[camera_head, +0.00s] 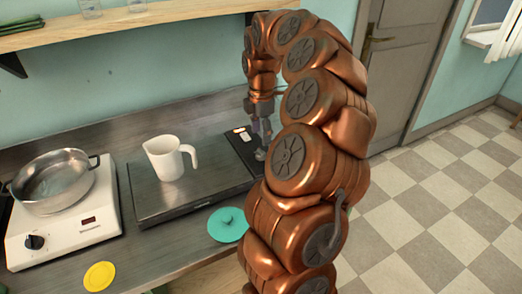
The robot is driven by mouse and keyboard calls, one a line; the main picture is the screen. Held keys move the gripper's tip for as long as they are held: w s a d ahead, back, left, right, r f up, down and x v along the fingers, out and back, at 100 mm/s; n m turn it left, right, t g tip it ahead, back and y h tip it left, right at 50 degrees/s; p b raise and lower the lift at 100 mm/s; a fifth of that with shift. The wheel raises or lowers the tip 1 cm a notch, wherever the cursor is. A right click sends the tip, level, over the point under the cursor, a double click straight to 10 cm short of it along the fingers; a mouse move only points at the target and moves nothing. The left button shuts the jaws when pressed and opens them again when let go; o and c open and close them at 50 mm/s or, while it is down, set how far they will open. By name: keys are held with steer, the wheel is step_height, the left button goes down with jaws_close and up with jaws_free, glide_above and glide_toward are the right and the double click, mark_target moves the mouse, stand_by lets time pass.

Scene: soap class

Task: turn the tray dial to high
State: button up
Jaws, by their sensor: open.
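The tray (150,203) is a flat grey warming plate on the counter with a white jug (168,160) standing on it. A dark control strip (234,140) with small pale marks runs along its right side. My gripper (262,150) points down over this strip, close to it. It is open, though its fingers look small and dark here. I cannot tell whether they touch anything. I cannot make out the tray dial clearly; the gripper and my copper arm cover part of the strip.
A white hotplate (85,229) with its own black knob (34,242) carries a steel pot (50,182) at the left. A teal lid (227,224) and a yellow disc (99,276) lie at the front. A wooden shelf (140,20) runs above the counter.

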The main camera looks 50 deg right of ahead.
mark_target(261, 150)
steer(key=shift+a+f+p, duration=0.1)
steer(key=shift+f+p, duration=0.5)
steer(key=shift+f, duration=3)
jaws_close()
